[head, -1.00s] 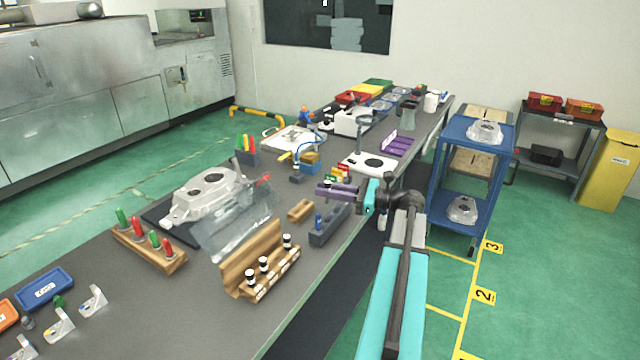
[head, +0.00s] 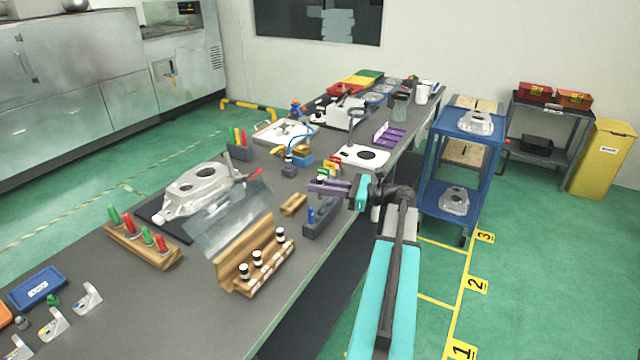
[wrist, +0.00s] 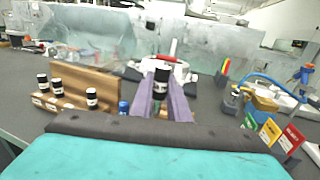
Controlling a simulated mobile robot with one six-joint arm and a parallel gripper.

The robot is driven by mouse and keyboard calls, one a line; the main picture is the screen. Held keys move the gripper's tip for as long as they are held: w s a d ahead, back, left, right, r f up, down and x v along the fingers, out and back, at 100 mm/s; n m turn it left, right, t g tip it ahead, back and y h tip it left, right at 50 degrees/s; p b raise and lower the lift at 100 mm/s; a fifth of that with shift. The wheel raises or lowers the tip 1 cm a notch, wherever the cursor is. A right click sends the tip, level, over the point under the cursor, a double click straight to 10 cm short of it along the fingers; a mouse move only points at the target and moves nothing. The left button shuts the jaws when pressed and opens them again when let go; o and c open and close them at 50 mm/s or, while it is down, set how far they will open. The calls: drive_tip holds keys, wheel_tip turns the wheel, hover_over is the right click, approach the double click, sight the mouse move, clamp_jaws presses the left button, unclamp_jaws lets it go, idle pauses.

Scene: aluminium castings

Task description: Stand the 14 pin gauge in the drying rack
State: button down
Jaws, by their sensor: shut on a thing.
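My gripper (head: 318,188) has purple fingers and is shut on a pin gauge (wrist: 162,78) with a black body and a pale band, held roughly upright above the bench. Its size marking cannot be read. A wooden rack (head: 232,268) with a slanted back stands at the bench's near edge, left of and nearer than my gripper. Several similar black-and-white gauges stand in its labelled row; it also shows at left in the wrist view (wrist: 100,85). A dark grey block (head: 318,228) holding a blue item is just below my gripper. I cannot tell which holder is the drying rack.
A small wooden block (head: 293,205) lies left of the grey block. A casting (head: 200,188) sits behind a clear shield (head: 225,225). Red and green handled gauges fill another wooden stand (head: 135,245). Coloured cards (wrist: 275,132) stand close on my gripper's right in the wrist view.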

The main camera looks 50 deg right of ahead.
sight(320, 198)
drive_tip(key=shift+f+b, duration=0.55)
drive_tip(key=shift+f, duration=1.7)
drive_tip(key=shift+p, duration=1.15)
idle(0.7)
drive_tip(key=shift+f+b, duration=0.7)
drive_tip(key=shift+f, duration=1.7)
idle(0.9)
drive_tip(key=c, duration=1.6)
unclamp_jaws()
drive_tip(key=shift+s, duration=0.1)
